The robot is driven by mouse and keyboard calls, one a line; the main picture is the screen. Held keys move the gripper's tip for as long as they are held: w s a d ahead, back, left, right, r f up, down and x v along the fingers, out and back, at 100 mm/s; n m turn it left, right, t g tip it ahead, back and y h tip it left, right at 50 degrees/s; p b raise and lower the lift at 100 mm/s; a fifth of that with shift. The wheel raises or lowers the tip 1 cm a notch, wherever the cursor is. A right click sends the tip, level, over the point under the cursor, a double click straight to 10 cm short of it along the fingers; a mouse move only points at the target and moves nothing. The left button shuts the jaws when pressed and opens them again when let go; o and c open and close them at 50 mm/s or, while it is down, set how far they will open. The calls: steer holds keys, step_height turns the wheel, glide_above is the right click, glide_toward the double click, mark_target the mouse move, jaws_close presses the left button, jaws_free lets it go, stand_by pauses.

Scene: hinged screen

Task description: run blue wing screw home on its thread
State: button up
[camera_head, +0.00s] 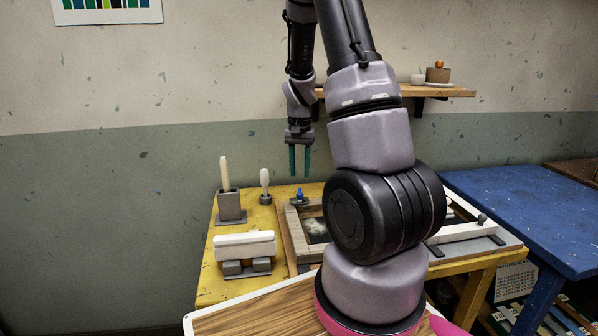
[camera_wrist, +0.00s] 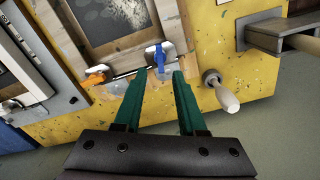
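The blue wing screw (camera_head: 299,194) stands at the back edge of the wooden framed screen (camera_head: 291,238) on the yellow table. In the wrist view the blue wing screw (camera_wrist: 159,56) sits on a pale clamp plate at the frame's edge, beyond my fingertips. How far it is threaded in cannot be told. My gripper (camera_head: 299,172) points down above the back of the table with its two green fingers apart. It is open and empty, and in the wrist view the gap between its fingertips (camera_wrist: 158,76) lies just short of the screw.
An orange wing screw (camera_wrist: 97,72) is on the same frame edge. A white-handled tool (camera_head: 264,182) and a grey holder (camera_head: 230,206) stand left of the screen. A white block on a grey stand (camera_head: 245,252) is nearer. A shelf (camera_head: 440,91) hangs behind.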

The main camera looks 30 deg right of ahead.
mark_target(300, 191)
step_height(300, 191, down, 7)
steer(key=shift+f, duration=0.15)
steer(key=shift+r, duration=0.2)
jaws_close()
steer(key=m, duration=0.3)
steer(key=shift+a+m, duration=0.1)
steer(key=shift+m, duration=0.3)
steer(key=m, duration=0.8)
steer(key=shift+c, duration=0.3)
jaws_free()
steer(key=shift+m, duration=1)
steer(key=shift+o, duration=1.3)
steer(key=shift+r, duration=1.75)
